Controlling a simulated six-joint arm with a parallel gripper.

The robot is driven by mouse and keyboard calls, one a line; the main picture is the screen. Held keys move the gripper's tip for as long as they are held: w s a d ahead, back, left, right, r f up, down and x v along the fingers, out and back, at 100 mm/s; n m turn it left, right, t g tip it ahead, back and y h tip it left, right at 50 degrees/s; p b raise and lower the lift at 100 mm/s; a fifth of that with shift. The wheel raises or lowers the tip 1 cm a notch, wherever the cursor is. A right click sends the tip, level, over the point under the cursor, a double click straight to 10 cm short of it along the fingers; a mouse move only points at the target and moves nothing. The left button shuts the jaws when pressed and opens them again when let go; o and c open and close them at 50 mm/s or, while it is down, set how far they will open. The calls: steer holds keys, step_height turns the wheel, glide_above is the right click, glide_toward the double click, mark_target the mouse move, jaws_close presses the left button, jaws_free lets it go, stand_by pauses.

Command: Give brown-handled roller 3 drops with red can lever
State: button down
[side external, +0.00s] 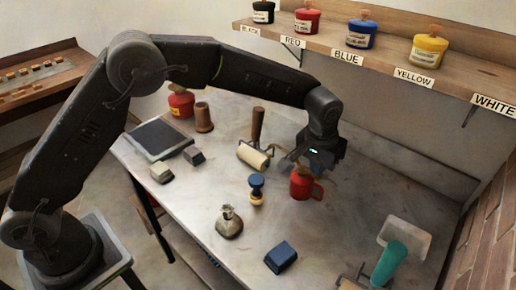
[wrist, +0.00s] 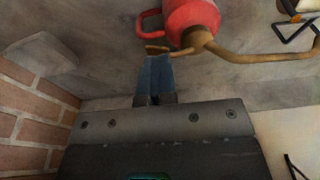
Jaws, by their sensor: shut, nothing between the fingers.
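The red can (side external: 302,185) stands on the metal table right of centre, with a red loop handle. In the wrist view the red can (wrist: 190,18) shows a brass spout and a short brass lever (wrist: 158,48). My gripper (side external: 287,164) is low beside the can; its blue fingers (wrist: 155,62) are shut and empty, tips right at the lever. I cannot tell whether they touch it. The brown-handled roller (side external: 253,156) lies left of the can and gripper, its brown handle pointing away. A pale roller with a wire frame is partly visible at the wrist view's top right corner.
A blue-topped stamp (side external: 256,188), a round metal flask (side external: 229,222) and a dark blue block (side external: 281,257) stand in front. A teal-handled tool (side external: 389,263) lies at right. A dark slab (side external: 158,138) is at left. A shelf (side external: 400,55) with labelled pots hangs behind.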

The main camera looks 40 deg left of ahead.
steer(key=shift+r, duration=1.45)
steer(key=shift+f, duration=1.4)
steer(key=shift+r, duration=1.4)
steer(key=shift+f, duration=1.4)
steer(key=shift+r, duration=1.4)
steer(key=shift+r, duration=3)
